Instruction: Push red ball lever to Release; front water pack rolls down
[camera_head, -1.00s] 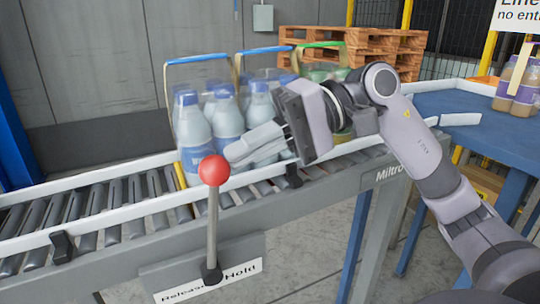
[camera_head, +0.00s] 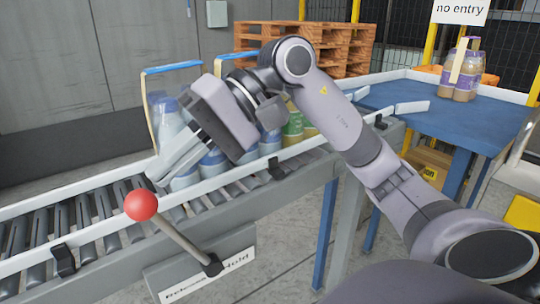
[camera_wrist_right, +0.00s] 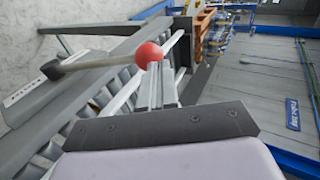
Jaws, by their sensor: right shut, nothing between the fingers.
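The red ball (camera_head: 141,205) tops a grey lever rod (camera_head: 183,243) that leans left, toward the "Release" end of the Release/Hold label (camera_head: 210,275). My right gripper (camera_head: 155,176) is shut and empty, just above and behind the ball. In the right wrist view the ball (camera_wrist_right: 148,54) lies at the fingertips (camera_wrist_right: 157,62); I cannot tell whether they touch. The front water pack (camera_head: 167,122), with a blue handle, stands upright on the roller conveyor (camera_head: 95,217), largely hidden by my right gripper. My left gripper is not in view.
More bottle packs, one with green bottles (camera_head: 293,126), stand behind the front pack. White rails (camera_head: 225,178) edge the conveyor. The rollers to the left are clear. A blue table (camera_head: 420,115) at the right holds brown bottles (camera_head: 461,78). Wooden pallets (camera_head: 300,45) stand behind.

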